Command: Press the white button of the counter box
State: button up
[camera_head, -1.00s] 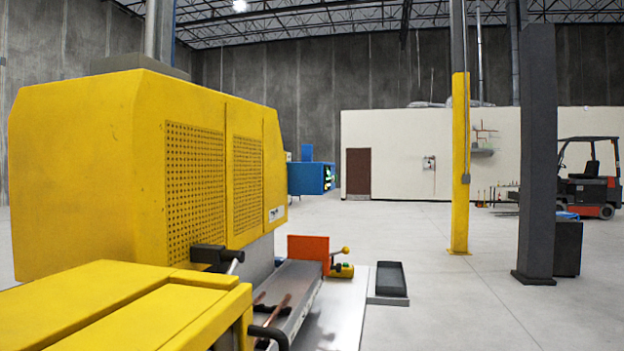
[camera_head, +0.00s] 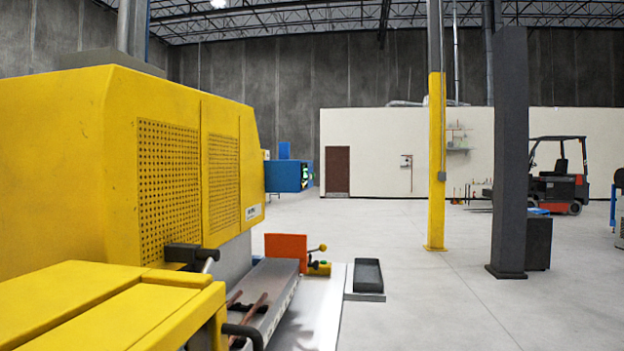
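A blue box (camera_head: 284,176) with a dark front and small green lights sticks out past the right end of the yellow machine (camera_head: 172,150). I cannot tell whether it is the counter box, and no white button can be made out on it. My gripper is not in view.
The yellow machine fills the left side, with a lower yellow cover (camera_head: 115,310) in front. A metal bed (camera_head: 275,300) holds copper-coloured tubes. A dark tray (camera_head: 367,275) sits beyond it. A yellow column (camera_head: 436,160) and dark pillar (camera_head: 509,150) stand right. Floor (camera_head: 430,315) between is clear.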

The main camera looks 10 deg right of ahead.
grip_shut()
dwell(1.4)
